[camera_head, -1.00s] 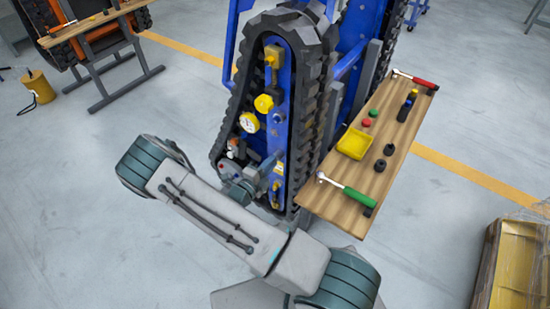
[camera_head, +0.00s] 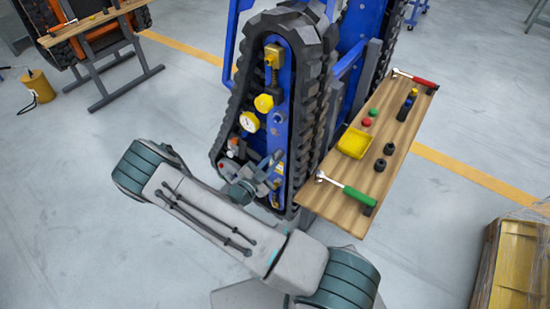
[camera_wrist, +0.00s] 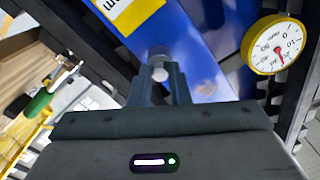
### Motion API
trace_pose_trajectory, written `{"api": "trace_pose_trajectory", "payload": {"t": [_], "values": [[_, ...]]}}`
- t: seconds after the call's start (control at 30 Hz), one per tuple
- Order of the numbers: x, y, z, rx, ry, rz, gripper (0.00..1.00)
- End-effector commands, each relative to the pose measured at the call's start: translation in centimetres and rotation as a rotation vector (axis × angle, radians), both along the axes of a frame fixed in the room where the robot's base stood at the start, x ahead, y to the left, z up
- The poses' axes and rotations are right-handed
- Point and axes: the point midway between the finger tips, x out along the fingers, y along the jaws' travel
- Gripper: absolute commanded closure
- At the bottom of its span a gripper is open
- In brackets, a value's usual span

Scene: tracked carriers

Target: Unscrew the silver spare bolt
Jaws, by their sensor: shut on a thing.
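The silver spare bolt (camera_wrist: 159,73) shows in the wrist view as a small pale round head between my fingertips, against the blue carrier plate (camera_wrist: 200,28). My gripper (camera_wrist: 160,80) is shut on it, one finger on each side. In the head view my gripper (camera_head: 274,166) reaches into the lower part of the blue side plate (camera_head: 277,136) of the tracked carrier. The bolt is hidden there behind my gripper. Whether its thread is still in the plate cannot be told.
A yellow-rimmed gauge (camera_head: 249,122) sits above my gripper, with a yellow knob (camera_head: 264,103) higher up. The black track (camera_head: 318,100) surrounds the plate. A wooden bench (camera_head: 330,203) at right holds a green-handled ratchet (camera_head: 357,196), a yellow tray (camera_head: 355,142) and black sockets (camera_head: 389,149).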

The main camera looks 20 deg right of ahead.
Motion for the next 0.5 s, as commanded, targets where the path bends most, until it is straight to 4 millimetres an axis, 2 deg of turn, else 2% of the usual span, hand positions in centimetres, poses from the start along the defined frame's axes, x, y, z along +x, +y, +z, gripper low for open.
{"api": "trace_pose_trajectory", "payload": {"t": [0.13, 0.17, 0.2, 0.5], "values": [[0.05, 0.0, 0.03, 0.001, -0.002, 0.001, 1.0], [0.05, 0.0, 0.03, 0.001, -0.002, 0.001, 0.81], [0.05, 0.0, 0.03, 0.001, -0.002, 0.001, 0.7], [0.02, 0.0, 0.0, 0.007, -0.01, 0.0, 0.69]]}}
